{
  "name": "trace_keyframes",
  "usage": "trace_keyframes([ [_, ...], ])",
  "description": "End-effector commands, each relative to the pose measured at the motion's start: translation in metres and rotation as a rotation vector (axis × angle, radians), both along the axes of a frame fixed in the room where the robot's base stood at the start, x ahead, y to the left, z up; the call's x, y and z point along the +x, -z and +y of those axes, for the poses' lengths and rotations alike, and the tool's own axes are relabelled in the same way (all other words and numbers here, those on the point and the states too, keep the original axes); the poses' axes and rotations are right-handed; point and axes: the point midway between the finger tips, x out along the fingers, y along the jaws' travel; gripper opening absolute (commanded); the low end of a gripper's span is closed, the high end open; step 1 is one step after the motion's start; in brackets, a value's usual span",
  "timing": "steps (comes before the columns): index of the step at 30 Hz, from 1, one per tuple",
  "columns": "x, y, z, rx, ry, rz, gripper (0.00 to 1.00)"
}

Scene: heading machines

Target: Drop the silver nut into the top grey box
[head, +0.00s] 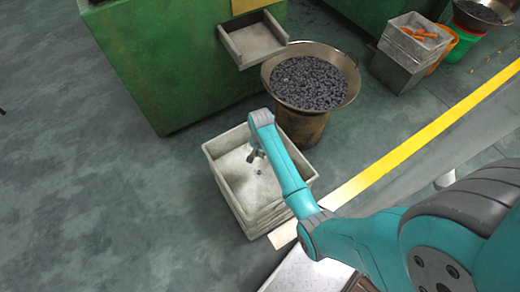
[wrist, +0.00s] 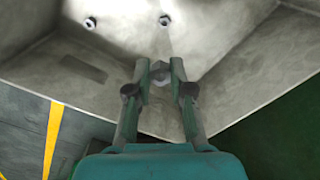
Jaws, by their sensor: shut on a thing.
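The top grey box (head: 290,190) is the uppermost of a stack on the floor, open at the top. My gripper (head: 254,156) reaches down over its inside. In the wrist view my gripper (wrist: 159,66) is shut on a silver nut (wrist: 160,74), held between the fingertips. Two other nuts lie apart on the box floor: one at the upper left (wrist: 90,22) and one just beyond my fingertips (wrist: 165,20). The box's pale walls fill most of the wrist view. The held nut is too small to make out in the head view.
A wide metal bowl (head: 347,70) full of dark small parts stands on a drum behind the box. A green machine (head: 150,70) with a grey chute (head: 255,42) is at the back left. A yellow floor line (head: 420,138) runs at right. The floor at left is clear.

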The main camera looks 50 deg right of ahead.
Motion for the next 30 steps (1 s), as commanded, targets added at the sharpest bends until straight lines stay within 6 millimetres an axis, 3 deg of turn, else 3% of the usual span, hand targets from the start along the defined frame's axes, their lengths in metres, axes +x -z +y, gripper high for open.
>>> trace_keyframes([
  [14, 0.0002, 0.0105, 0.0001, 0.000, -0.001, 0.000, 0.00],
  [15, 0.0002, 0.0105, 0.0002, 0.000, -0.001, 0.000, 0.29],
  [18, 0.0002, 0.0104, 0.0002, 0.000, -0.001, 0.000, 0.50],
  [30, 0.0004, 0.0042, 0.0000, 0.000, -0.001, 0.000, 0.50],
])
